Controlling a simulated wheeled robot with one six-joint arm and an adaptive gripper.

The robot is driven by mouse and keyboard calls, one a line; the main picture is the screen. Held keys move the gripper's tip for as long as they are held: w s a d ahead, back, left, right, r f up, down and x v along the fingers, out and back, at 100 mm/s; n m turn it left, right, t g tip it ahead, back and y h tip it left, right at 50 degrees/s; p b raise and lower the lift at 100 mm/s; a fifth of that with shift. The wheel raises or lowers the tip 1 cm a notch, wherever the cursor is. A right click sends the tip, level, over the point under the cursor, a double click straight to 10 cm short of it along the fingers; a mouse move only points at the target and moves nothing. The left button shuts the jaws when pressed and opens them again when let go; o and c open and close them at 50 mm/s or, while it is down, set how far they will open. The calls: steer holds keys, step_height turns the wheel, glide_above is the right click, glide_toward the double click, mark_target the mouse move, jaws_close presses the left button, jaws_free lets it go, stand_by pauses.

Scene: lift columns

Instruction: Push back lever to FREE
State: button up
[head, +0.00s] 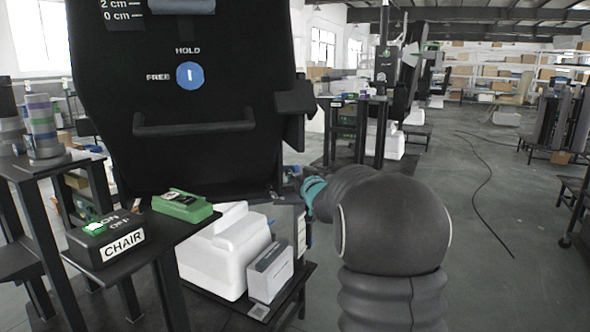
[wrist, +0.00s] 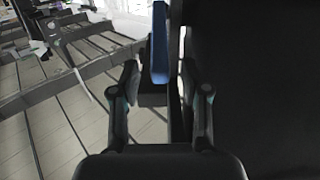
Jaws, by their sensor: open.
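The black chair back (head: 100,120) stands large at the left of the head view. It carries a blue round dial (head: 190,76) with a white upright mark, HOLD above it and FREE to its left. In the wrist view a narrow blue piece (wrist: 159,45), probably the lever, stands upright between and beyond my fingertips. My gripper (wrist: 160,78) is open, one finger on each side of the blue piece's line. I cannot tell whether either finger touches it.
A black box marked CHAIR (head: 122,246), with ON/OFF and a green switch, sits at the lower left near a green device (head: 182,205). A white unit (head: 222,250) stands below the chair back. A dark surface fills the wrist view's right. Open floor (head: 490,215) lies right.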

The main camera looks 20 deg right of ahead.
steer(key=shift+w+d, duration=0.2)
steer(key=shift+w, duration=1.6)
steer(key=shift+c, duration=0.3)
jaws_close()
